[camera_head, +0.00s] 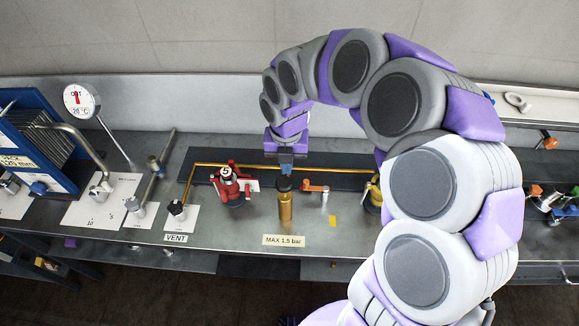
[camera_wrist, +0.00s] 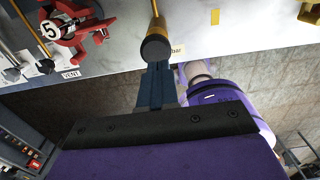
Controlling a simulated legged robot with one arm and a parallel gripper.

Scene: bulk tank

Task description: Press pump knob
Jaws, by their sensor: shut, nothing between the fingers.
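The pump is an upright brass cylinder (camera_head: 285,212) with a dark knob (camera_head: 284,184) on top, behind the "MAX 1.5 bar" label. My gripper (camera_head: 286,168) points down just above the knob, its blue fingers shut and empty. In the wrist view the round dark-topped knob (camera_wrist: 156,47) lies right at the ends of the shut fingers (camera_wrist: 157,68). The fingertips overlap the knob's edge in that picture. I cannot tell whether they touch it.
A red valve marked 5 (camera_head: 232,184) stands left of the pump, and an orange-handled valve (camera_head: 315,188) stands right. A brass pipe (camera_head: 240,167) runs behind. A dial gauge (camera_head: 80,100) and a blue rack (camera_head: 35,135) are at far left. My arm hides part of the right bench.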

